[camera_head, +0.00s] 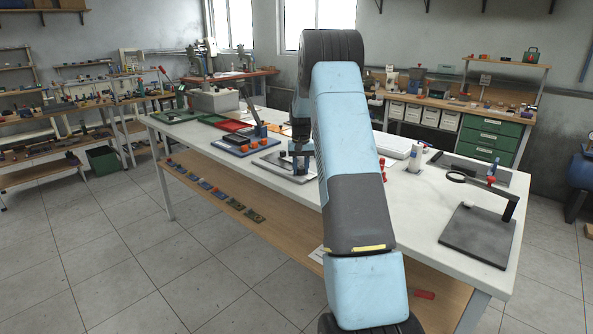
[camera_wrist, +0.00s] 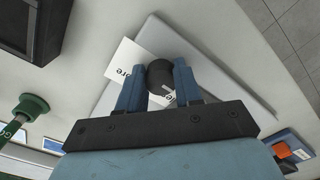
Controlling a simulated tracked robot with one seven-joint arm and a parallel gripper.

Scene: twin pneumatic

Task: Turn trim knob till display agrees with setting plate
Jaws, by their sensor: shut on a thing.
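My gripper (camera_wrist: 158,72) is shut on a round black knob (camera_wrist: 160,76), with one blue finger on each side of it. The knob stands over a grey base plate (camera_wrist: 222,88). A white card (camera_wrist: 124,56) with black lettering lies beside and partly under the knob; only "ore" and a fragment of other letters show. In the head view my gripper (camera_head: 295,163) points down at the grey base plate (camera_head: 287,178) on the bench; the knob is too small to make out there. No display reading or setting value is legible in either view.
On the white bench (camera_head: 425,228), a blue board with orange parts (camera_head: 252,146) lies left of the base plate. A magnifier stand (camera_head: 478,234) is at the right end. In the wrist view a dark box (camera_wrist: 48,28) and a green-topped post (camera_wrist: 30,106) are at left.

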